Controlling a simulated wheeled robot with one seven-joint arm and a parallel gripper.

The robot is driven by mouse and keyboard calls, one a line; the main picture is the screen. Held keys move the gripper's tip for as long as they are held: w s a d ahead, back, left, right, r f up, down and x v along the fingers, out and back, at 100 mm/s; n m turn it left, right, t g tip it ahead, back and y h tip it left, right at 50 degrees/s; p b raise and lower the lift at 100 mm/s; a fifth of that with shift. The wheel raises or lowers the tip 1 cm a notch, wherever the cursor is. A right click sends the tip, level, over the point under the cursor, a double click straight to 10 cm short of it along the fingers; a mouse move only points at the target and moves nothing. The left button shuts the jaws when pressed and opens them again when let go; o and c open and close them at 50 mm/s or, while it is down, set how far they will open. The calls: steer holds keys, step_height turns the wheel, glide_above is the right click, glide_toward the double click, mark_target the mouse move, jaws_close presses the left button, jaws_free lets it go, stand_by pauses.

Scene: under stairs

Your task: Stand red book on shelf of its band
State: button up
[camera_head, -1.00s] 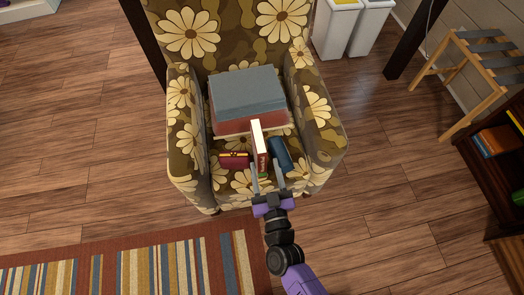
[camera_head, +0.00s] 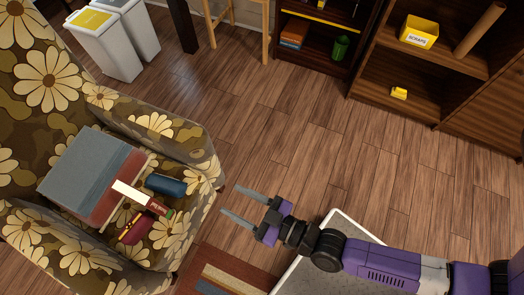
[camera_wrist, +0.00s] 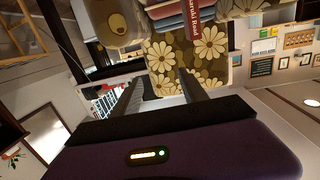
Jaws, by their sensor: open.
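The red book (camera_head: 160,207) stands on the flowered armchair's seat, its white page side (camera_head: 128,191) up and its lettered red spine toward the seat front. The spine also shows in the wrist view (camera_wrist: 193,22), beyond the fingers. My gripper (camera_head: 230,199) is open and empty, right of the chair front and apart from the book. A dark bookcase (camera_head: 354,40) at the top has a yellow strip (camera_head: 326,21) along one shelf edge; orange books (camera_head: 294,32) lie below it. I see no red band there; its upper part is cut off.
The flowered armchair (camera_head: 150,125) also holds a large grey-blue and red stack (camera_head: 85,168), a blue roll-like item (camera_head: 165,185) and a dark red item (camera_head: 136,228) close beside the book. Bins (camera_head: 108,40) and a wooden stand (camera_head: 265,45) are behind. Floor (camera_head: 300,140) toward the bookcases is clear.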

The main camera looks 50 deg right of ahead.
steer(key=s+d+r+m+g+h, duration=0.1)
steer(key=s+d+r, duration=0.2)
steer(key=s+r, duration=0.4)
steer(key=s+d+r+m+h, duration=0.1)
steer(key=s+d+r+h, duration=0.1)
steer(key=s+d+r, duration=0.2)
step_height(320, 180, up, 3)
steer(key=s, duration=0.2)
steer(key=shift+s+d+r+g, duration=0.2)
steer(key=shift+s+d+g, duration=0.05)
steer(key=shift+s+g, duration=0.15)
steer(key=shift+o, duration=0.4)
steer(key=shift+s+d+r+h, duration=0.1)
steer(key=shift+s+r+h, duration=0.1)
steer(key=shift+r+h, duration=0.15)
